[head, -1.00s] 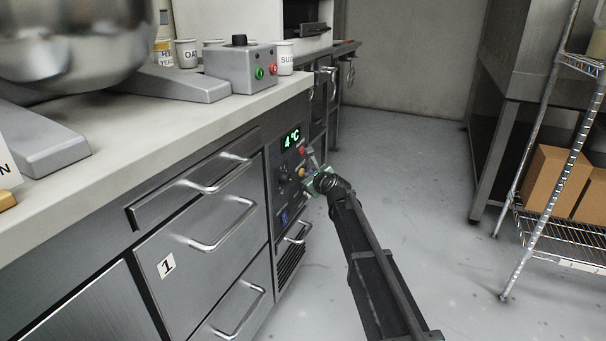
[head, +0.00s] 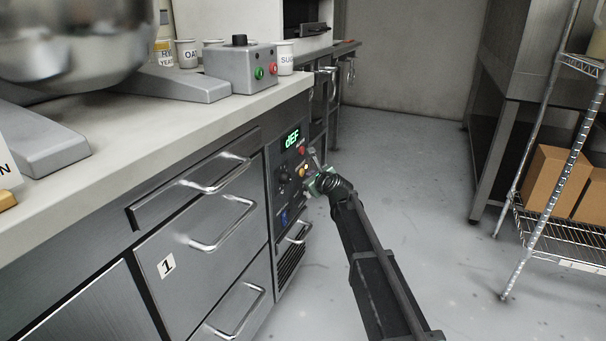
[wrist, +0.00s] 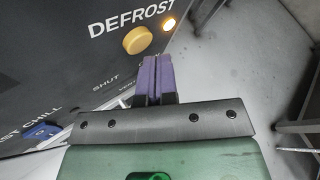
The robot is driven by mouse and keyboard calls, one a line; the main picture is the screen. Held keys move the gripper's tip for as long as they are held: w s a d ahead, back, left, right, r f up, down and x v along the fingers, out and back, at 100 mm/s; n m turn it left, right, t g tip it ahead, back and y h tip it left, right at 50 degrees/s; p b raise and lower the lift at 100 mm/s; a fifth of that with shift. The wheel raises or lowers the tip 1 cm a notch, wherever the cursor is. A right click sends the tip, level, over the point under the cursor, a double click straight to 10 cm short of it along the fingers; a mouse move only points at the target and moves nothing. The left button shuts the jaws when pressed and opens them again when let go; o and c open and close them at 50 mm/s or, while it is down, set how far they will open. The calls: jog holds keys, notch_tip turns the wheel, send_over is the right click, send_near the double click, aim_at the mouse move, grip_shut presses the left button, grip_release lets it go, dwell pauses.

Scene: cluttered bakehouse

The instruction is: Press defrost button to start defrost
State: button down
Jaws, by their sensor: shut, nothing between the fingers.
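The control panel (head: 281,180) is on the counter's right end. Its green display (head: 292,139) reads "dEF". The yellow defrost button (wrist: 137,40) sits under the word "DEFROST" in the wrist view, and a small lamp (wrist: 169,24) glows orange beside the word. In the head view the yellow button (head: 302,170) shows on the panel's right side, close to my gripper (head: 314,168). In the wrist view the purple fingers of my gripper (wrist: 150,60) are shut and empty, just right of and below the button. A visible gap separates them from it in the picture.
A red button (head: 301,150) and a dark knob (head: 285,177) are near the yellow button. A blue button (wrist: 40,131) is lower left in the wrist view. Drawer handles (head: 222,226) stick out left of the panel.

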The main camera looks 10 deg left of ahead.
jog(key=shift+s+d, duration=0.1)
jog(key=shift+d, duration=0.2)
jog(key=d, duration=0.2)
jog(key=s+d, duration=0.1)
jog(key=d, duration=0.1)
jog(key=shift+s+d, duration=0.15)
jog(key=shift+d, duration=0.25)
dwell(0.5)
